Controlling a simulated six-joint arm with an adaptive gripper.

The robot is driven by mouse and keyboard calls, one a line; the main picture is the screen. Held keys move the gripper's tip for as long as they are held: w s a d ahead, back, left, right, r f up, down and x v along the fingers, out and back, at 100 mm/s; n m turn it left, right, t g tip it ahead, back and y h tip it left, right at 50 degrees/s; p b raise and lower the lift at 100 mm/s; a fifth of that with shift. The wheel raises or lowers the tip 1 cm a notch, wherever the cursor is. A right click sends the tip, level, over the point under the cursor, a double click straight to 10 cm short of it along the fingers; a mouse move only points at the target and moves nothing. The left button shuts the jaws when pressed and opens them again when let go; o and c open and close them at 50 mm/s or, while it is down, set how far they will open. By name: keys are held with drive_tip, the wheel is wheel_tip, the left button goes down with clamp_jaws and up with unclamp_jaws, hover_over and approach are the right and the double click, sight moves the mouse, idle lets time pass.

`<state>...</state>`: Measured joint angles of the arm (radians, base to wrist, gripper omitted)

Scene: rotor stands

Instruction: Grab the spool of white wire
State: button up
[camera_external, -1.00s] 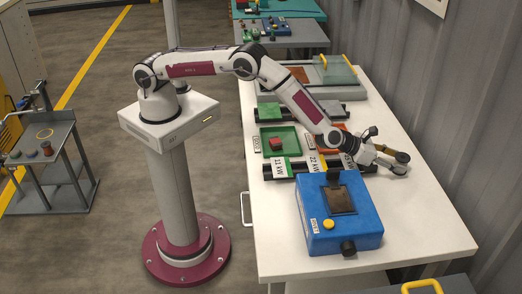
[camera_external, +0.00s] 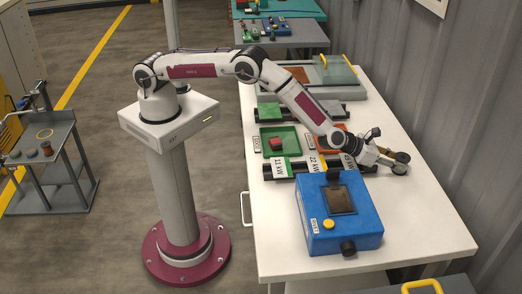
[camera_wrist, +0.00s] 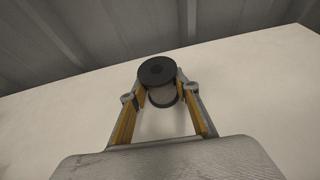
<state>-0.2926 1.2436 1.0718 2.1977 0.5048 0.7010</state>
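The spool of white wire (camera_wrist: 162,95) has dark round flanges and a pale winding. It stands upright on the white table, and in the outside view (camera_external: 401,158) it is near the right edge. My gripper (camera_wrist: 161,91) reaches it from the side, low over the table. Its two yellow-and-grey fingers slant inward, one on each side of the spool, and their tips appear to press on it. The fingertips partly hide the winding. The spool appears to rest on the table.
A blue box (camera_external: 340,215) with a yellow button stands just in front of my gripper. Green tray (camera_external: 281,141) and labelled rail parts lie to the left. A corrugated wall (camera_external: 440,110) runs along the right side. The table's front right is clear.

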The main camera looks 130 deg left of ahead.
sight(399, 157)
drive_tip(key=shift+r, duration=0.25)
drive_tip(key=shift+r, duration=4.85)
